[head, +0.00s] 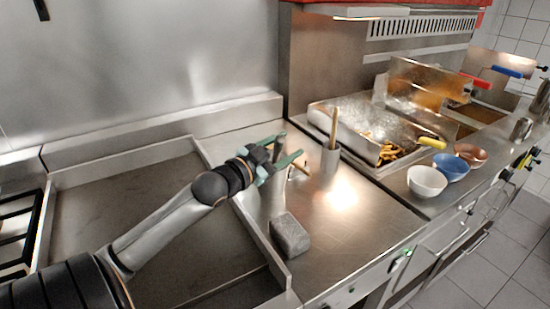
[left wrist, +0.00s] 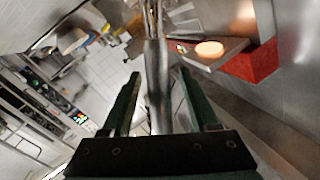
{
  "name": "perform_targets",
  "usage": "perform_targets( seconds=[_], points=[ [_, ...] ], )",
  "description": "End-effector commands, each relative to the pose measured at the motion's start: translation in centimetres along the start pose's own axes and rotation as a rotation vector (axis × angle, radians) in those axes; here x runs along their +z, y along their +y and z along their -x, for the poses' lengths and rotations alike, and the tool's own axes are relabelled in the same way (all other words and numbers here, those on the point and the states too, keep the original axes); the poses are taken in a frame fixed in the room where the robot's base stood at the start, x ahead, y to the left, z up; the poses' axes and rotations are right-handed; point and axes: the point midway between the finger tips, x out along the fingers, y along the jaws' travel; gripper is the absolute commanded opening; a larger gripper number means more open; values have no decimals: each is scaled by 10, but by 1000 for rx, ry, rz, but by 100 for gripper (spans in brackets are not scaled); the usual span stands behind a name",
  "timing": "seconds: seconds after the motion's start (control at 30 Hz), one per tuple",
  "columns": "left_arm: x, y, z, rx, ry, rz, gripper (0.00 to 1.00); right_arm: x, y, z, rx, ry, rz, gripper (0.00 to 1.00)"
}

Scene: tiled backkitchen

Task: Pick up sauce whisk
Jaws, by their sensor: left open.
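The sauce whisk (left wrist: 156,70) shows in the left wrist view as a shiny metal handle with wires at the top of the picture. Its handle lies between the two green fingers of my left gripper (left wrist: 161,75), with gaps on both sides. In the head view my left gripper (head: 289,146) is open over the steel counter, left of a grey metal cup. I cannot make out the whisk clearly there; the gripper hides that spot. My right gripper is not in view.
The metal cup (head: 330,157) holds an upright wooden-handled tool (head: 333,125). A grey block (head: 290,235) lies nearer on the counter (head: 345,235). A fries tray (head: 365,148) and white (head: 427,182), blue (head: 451,167) and brown (head: 470,155) bowls stand to the right.

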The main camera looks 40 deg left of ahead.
Motion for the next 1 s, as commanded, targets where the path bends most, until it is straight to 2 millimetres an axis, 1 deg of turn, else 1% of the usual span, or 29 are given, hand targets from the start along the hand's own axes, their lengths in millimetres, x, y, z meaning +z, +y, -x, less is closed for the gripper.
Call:
perform_targets(
  seconds=[0.23,0.7,0.77,1.0],
  points=[
    [0,0,-1,0,0,-1,59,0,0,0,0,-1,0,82],
    [0,0,0,0,0,-1,6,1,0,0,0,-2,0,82],
    [0,0,0,0,0,-1,0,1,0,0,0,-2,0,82],
    [0,0,0,1,0,0,0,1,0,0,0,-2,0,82]
  ],
)
